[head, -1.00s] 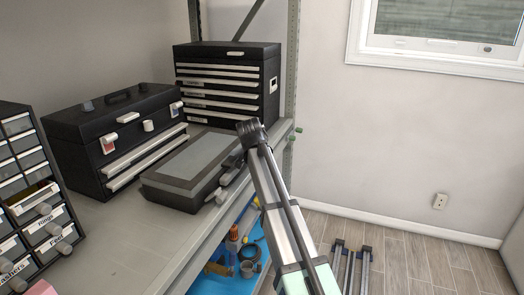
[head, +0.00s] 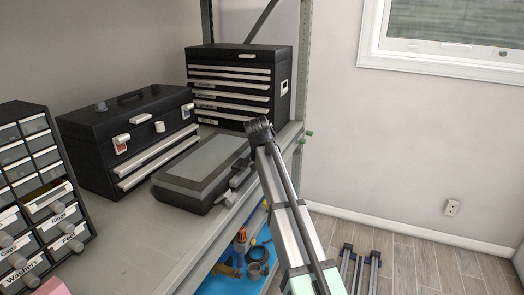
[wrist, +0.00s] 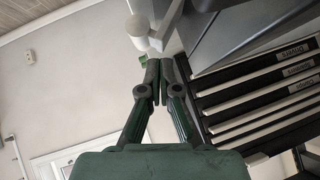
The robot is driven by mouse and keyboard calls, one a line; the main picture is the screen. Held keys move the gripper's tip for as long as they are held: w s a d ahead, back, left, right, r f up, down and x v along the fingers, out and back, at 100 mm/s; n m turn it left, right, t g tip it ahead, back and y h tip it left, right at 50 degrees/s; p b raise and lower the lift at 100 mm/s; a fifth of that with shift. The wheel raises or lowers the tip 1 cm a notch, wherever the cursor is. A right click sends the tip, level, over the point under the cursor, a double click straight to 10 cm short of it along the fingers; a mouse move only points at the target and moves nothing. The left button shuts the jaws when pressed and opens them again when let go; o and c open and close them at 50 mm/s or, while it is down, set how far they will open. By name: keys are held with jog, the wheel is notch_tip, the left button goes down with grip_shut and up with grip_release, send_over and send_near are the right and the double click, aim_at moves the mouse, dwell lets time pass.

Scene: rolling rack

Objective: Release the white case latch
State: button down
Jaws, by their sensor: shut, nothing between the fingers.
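The dark grey case (head: 190,184) lies flat with its lid closed on the shelf. Pale latch parts (head: 230,198) show on its front side, facing the shelf's edge. In the wrist view the case (wrist: 222,42) fills the upper right, and a white latch (wrist: 138,27) sticks out past its edge. My gripper (wrist: 160,62) is shut and empty, its fingertips just below the white latch parts. I cannot tell whether they touch. In the head view my arm reaches up to the case's right end, and my fingers are not clearly seen there.
A black toolbox (head: 85,125) stands behind the case at left, and a black drawer chest (head: 240,58) behind it. A small-parts cabinet (head: 75,205) stands at far left. A grey rack post (head: 303,70) rises to the right. The front shelf (head: 130,235) is clear.

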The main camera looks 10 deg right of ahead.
jog(key=d+b+v, duration=0.1)
jog(key=d+v, duration=0.1)
jog(key=v, duration=1)
jog(key=shift+r, duration=0.45)
jog(key=shift+w+d, duration=0.15)
